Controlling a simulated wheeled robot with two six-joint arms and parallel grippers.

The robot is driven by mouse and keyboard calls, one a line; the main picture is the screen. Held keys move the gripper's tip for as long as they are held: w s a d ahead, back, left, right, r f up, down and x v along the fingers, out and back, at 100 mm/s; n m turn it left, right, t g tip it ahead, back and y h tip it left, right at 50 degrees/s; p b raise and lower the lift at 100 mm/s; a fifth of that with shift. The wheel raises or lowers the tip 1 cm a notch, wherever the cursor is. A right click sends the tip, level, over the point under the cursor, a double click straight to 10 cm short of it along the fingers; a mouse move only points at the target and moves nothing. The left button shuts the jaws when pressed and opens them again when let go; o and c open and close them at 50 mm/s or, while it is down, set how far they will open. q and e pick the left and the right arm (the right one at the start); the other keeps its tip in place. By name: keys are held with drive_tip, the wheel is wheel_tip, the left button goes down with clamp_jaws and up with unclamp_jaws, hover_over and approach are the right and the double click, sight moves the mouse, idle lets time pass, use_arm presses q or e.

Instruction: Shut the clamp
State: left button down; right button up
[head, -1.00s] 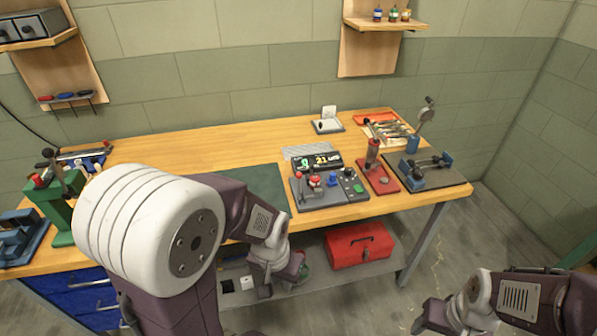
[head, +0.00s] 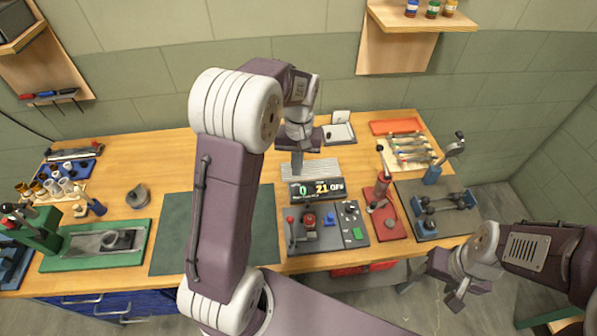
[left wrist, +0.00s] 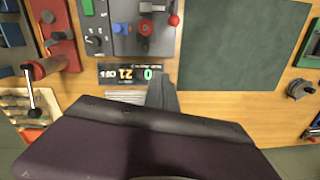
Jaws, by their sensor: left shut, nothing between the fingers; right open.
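The clamp seems to be the blue-and-black fixture (head: 432,175) on a dark base plate (head: 409,190) at the bench's right end. Its black-knobbed handle (head: 457,146) stands up, leaning right; I cannot tell exactly how the parts join. My left gripper (head: 298,168) is shut and empty, pointing down behind the display of the grey control panel, well left of the clamp. In the left wrist view its fingers (left wrist: 162,92) show beside the display. My right gripper (head: 440,285) is open and empty, low in front of the bench's right end, apart from the clamp.
A red-based lever device (head: 391,227) stands between the clamp and the control panel (head: 325,240). A tool tray (head: 395,127) lies behind the clamp. A green mat (head: 174,235) and a green-based press (head: 85,262) are at the left. Shelves hang above the bench.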

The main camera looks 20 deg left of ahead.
use_arm(q)
drive_tip(key=s+r, duration=0.2)
drive_tip(key=s, duration=0.1)
drive_tip(key=p, duration=0.3)
hover_over(291, 228)
drive_tip(key=w+a, duration=0.2)
drive_tip(key=w, duration=0.2)
wheel_tip(291, 228, down, 12)
drive_tip(key=r, duration=0.1)
drive_tip(key=shift+s+d+f+b, duration=0.1)
drive_tip(key=shift+f+b, duration=0.2)
drive_tip(key=shift+f, duration=0.05)
use_arm(e)
drive_tip(key=s+r, duration=0.1)
drive_tip(key=r, duration=0.1)
drive_tip(key=s+r, duration=0.1)
drive_tip(key=shift+d+r, duration=0.1)
drive_tip(key=shift+r, duration=0.25)
drive_tip(key=shift+f, duration=0.1)
